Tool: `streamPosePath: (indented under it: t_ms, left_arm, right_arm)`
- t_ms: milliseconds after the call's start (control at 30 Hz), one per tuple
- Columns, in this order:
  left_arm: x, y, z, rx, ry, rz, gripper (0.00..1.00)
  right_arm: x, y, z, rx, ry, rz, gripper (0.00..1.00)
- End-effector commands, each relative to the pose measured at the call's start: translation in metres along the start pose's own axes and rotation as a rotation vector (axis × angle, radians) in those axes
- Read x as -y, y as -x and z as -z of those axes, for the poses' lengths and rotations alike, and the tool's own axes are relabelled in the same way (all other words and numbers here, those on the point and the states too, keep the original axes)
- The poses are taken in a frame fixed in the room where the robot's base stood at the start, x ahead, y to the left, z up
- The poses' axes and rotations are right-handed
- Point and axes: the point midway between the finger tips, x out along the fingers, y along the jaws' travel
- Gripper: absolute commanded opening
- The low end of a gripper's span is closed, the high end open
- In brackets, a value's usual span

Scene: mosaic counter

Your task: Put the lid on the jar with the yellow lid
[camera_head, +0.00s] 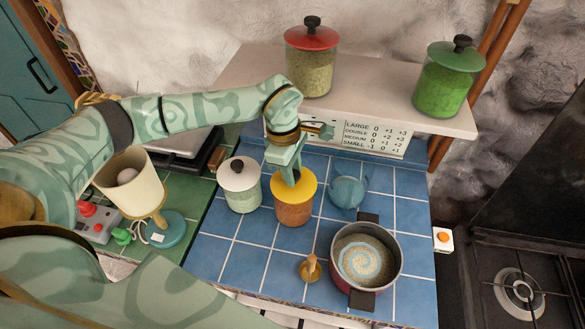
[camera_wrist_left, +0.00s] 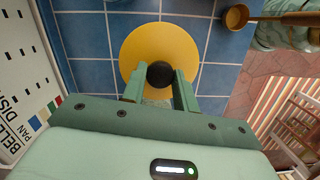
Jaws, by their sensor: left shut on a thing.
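The yellow lid (camera_head: 308,183) sits at the mouth of a glass jar (camera_head: 294,213) with orange-brown contents on the blue tiled counter. My left gripper (camera_head: 290,172) comes down from above and is shut on the lid's black knob. In the left wrist view the yellow lid (camera_wrist_left: 140,48) shows as a disc, with its black knob (camera_wrist_left: 160,74) between the fingertips of my left gripper (camera_wrist_left: 160,82). The lid looks level and lined up with the jar. I cannot tell whether it rests on the rim. My right gripper is not seen.
A white-lidded jar (camera_head: 242,198) stands close on the left. A blue round object (camera_head: 348,191) is on the right, a pot (camera_head: 396,272) in front of it. A small brass scoop (camera_head: 310,270) lies in front. The shelf (camera_head: 380,97) behind holds red-lidded (camera_head: 311,72) and green-lidded (camera_head: 443,90) jars.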

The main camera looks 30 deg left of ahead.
Motion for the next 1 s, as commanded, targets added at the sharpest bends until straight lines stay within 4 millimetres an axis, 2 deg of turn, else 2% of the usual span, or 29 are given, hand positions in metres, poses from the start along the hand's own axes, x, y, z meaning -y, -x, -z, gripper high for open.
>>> streamPosePath:
  t_ms: [1000]
  left_arm:
    - [0.0, -0.0074, 0.001, 0.0, 0.001, 0.0, 0.05]
  right_arm:
    - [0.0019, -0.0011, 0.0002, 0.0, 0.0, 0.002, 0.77]
